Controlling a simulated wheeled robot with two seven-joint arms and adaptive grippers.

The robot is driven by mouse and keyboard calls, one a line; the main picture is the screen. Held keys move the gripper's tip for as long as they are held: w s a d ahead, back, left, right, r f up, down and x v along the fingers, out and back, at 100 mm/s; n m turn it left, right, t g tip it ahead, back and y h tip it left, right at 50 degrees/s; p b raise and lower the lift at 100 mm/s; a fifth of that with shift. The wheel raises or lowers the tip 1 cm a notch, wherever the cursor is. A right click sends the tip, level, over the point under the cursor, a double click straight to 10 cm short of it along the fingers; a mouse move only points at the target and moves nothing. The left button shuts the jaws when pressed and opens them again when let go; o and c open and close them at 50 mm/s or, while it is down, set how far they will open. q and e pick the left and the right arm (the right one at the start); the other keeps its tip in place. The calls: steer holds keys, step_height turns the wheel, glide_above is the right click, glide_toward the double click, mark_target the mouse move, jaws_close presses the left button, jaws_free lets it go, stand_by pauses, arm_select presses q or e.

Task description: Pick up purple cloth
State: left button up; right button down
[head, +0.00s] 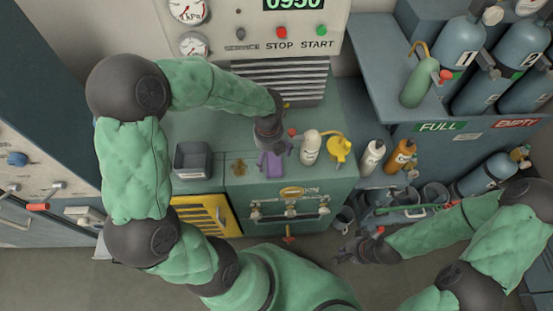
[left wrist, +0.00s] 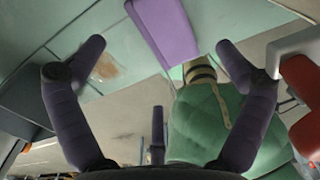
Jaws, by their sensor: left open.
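The purple cloth (head: 272,168) lies on the green bench top, close to its front edge, partly hidden by my left gripper in the head view. My left gripper (head: 269,146) hangs down just above it. In the left wrist view the cloth (left wrist: 163,30) is a flat purple piece at the top. The fingers of my left gripper (left wrist: 160,48) are spread wide with nothing between them, and the cloth is beyond the fingertips. My right gripper (head: 362,247) is low at the right, away from the cloth; its jaws are too small to read.
A white bottle (head: 310,147) and a yellow container (head: 340,150) stand just right of the cloth. A grey tray (head: 193,160) and a brown stain (head: 239,167) are to its left. The control panel (head: 255,30) rises behind. Gas cylinders (head: 462,45) stand at the right.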

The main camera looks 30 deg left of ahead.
mark_target(270, 164)
arm_select(q)
steer(key=shift+s+f, duration=0.1)
steer(key=shift+f, duration=0.35)
steer(key=f+b, duration=0.2)
steer(key=f, duration=0.1)
steer(key=f+b, duration=0.1)
steer(key=f, duration=0.1)
steer(key=shift+w, duration=0.25)
steer(key=c, duration=1.1)
